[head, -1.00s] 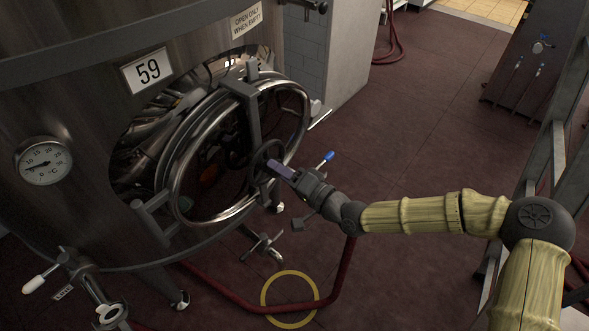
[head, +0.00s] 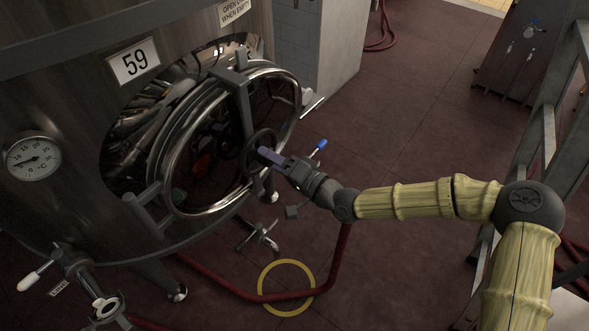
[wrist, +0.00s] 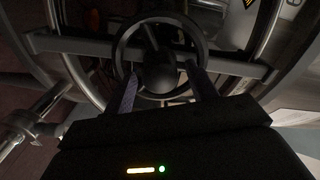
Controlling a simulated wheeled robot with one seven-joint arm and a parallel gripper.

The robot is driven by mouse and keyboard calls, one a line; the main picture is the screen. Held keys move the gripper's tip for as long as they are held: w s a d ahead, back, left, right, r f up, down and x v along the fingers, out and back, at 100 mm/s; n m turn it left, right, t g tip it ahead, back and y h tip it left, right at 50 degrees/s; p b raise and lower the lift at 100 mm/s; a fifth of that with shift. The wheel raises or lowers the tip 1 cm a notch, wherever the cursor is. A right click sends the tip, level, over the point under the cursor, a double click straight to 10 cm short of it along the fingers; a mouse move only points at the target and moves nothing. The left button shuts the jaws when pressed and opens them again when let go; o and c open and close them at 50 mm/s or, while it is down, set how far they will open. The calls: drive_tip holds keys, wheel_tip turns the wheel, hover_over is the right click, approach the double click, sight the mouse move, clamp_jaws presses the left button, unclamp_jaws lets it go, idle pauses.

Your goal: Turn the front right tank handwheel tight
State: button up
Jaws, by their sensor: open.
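The tank (head: 75,110) numbered 59 stands at the left in the head view. Its round manway door (head: 190,185) stands swung out from the opening, with a grey crossbar (head: 241,100) over it. The dark handwheel (head: 249,152) sits at the middle of the crossbar; in the wrist view its rim (wrist: 202,50) and hub show straight ahead. My gripper (head: 262,153) is at the wheel. In the wrist view its two fingers (wrist: 160,88) are apart, one on each side of the hub, near the lower rim. I cannot tell whether they touch the wheel.
A red hose (head: 225,288) and a yellow ring (head: 287,262) lie on the floor below. A thermometer (head: 33,158) and a valve (head: 75,265) stick out from the tank at left. A metal frame (head: 548,130) stands at right.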

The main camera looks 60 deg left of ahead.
drive_tip(key=shift+d, duration=0.1)
drive_tip(key=b+v, duration=0.1)
drive_tip(key=v, duration=1.6)
drive_tip(key=shift+b, duration=0.35)
drive_tip(key=shift+d, duration=0.1)
